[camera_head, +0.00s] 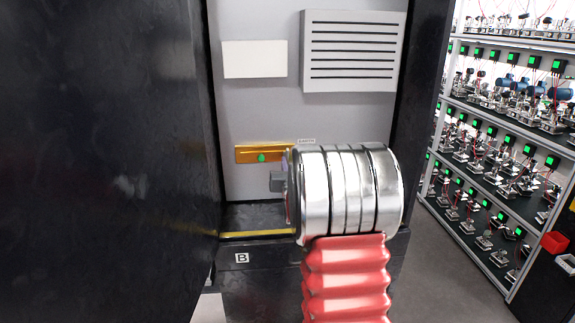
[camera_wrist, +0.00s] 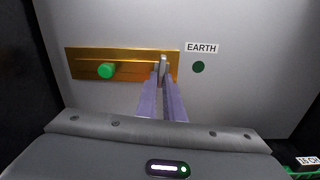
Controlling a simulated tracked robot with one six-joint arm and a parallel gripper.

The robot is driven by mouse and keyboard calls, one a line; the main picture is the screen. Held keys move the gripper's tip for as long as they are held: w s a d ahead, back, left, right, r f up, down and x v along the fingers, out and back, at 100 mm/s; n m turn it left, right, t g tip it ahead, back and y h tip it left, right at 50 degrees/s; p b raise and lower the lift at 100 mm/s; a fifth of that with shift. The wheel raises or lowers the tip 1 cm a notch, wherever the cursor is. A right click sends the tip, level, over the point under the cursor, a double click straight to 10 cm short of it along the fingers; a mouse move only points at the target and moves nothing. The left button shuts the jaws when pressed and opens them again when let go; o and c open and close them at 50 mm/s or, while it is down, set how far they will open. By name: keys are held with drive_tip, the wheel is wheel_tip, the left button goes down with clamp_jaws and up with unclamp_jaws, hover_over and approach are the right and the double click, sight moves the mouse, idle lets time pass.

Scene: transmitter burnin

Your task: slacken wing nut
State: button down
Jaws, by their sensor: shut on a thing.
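The wing nut (camera_wrist: 163,66) is a small silvery piece at the right end of a brass bar (camera_wrist: 85,64) on the grey panel. In the wrist view, my gripper (camera_wrist: 161,78) has its two purple fingers shut on the wing nut, one on each side. The fingertips partly cover it. In the head view, my silver wrist and red sleeve hide the wing nut and the fingers. The brass bar also shows there (camera_head: 246,154), left of my wrist.
A green knob (camera_wrist: 106,71) sits on the bar's left part. An EARTH label (camera_wrist: 201,48) and a dark green spot (camera_wrist: 198,67) are right of it. A dark cabinet wall (camera_head: 110,150) stands close on the left. Racks of devices (camera_head: 500,140) stand at right.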

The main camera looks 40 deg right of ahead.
drive_tip(key=shift+f, duration=0.45)
drive_tip(key=c, duration=2.2)
unclamp_jaws()
drive_tip(key=o, duration=0.3)
drive_tip(key=shift+r, duration=0.25)
drive_tip(key=shift+o, duration=0.2)
drive_tip(key=shift+s, duration=0.1)
drive_tip(key=v, duration=1.3)
drive_tip(key=shift+s+a, duration=0.2)
drive_tip(key=shift+s, duration=0.1)
